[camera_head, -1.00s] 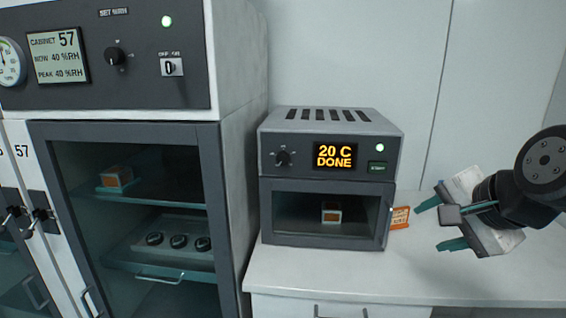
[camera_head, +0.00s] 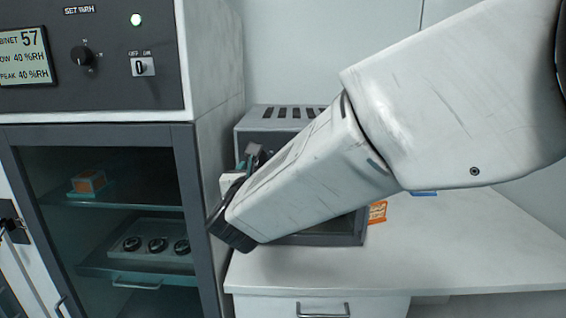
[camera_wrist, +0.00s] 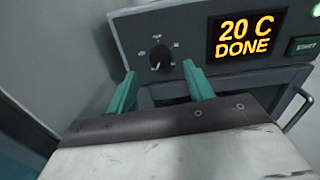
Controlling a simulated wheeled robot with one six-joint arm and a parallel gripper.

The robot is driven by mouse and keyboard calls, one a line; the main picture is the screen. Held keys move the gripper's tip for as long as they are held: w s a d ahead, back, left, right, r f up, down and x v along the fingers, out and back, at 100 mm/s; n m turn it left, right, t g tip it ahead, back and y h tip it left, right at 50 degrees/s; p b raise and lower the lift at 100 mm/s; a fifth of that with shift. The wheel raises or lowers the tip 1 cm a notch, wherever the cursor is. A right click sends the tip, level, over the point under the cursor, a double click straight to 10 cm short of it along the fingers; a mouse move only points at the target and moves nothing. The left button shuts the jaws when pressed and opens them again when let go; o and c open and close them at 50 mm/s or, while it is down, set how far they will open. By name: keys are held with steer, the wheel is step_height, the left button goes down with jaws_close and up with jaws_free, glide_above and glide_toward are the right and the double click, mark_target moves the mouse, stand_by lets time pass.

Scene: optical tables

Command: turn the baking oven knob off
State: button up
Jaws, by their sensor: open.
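The baking oven (camera_head: 290,118) stands on the white counter, mostly hidden behind my arm in the head view. In the wrist view its black knob (camera_wrist: 159,58) sits on the dark front panel, left of the orange display (camera_wrist: 246,36) reading "20 C DONE". The knob's pointer appears to aim downward; the marks around it are too small to read. My gripper (camera_wrist: 160,85) is open, with its two teal fingers either side of and just below the knob in the picture. I cannot tell how far they are from the panel. Nothing is between them.
A tall cabinet (camera_head: 183,215) with a glass door stands close on the left of the oven. The oven's door handle (camera_wrist: 297,108) and green START button (camera_wrist: 303,46) are at the right. An orange card (camera_head: 377,212) lies beside the oven; the counter (camera_head: 470,245) further right is clear.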

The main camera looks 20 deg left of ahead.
mark_target(260, 159)
steer(key=shift+x, duration=2)
steer(key=c, duration=1)
steer(key=shift+o, duration=0.2)
steer(key=shift+n, duration=0.3)
